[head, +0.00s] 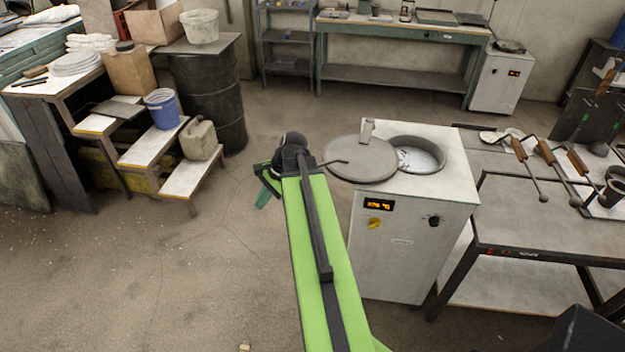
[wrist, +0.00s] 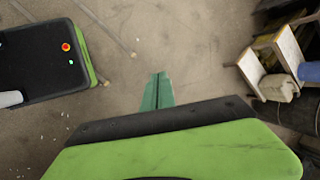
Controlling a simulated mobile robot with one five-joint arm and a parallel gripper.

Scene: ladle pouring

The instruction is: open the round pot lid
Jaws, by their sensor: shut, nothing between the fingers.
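The round grey lid (head: 362,159) is swung to the left on top of the white furnace cabinet, overhanging its left edge. It leaves most of the round pot opening (head: 420,158) uncovered, with bright silvery contents inside. A thin handle rod (head: 336,162) sticks out from the lid to the left, toward my arm. My gripper (head: 263,198) is left of the lid, apart from it, pointing down over the floor. In the wrist view its teal fingers (wrist: 157,92) are together and empty, with only bare floor beyond them. The lid does not show there.
A dark table (head: 540,225) with several ladles stands right of the furnace. Stepped shelves with a blue bucket (head: 162,108) and a jerrycan (head: 200,140), and a dark drum (head: 210,90), stand at left. The floor left of the furnace is clear.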

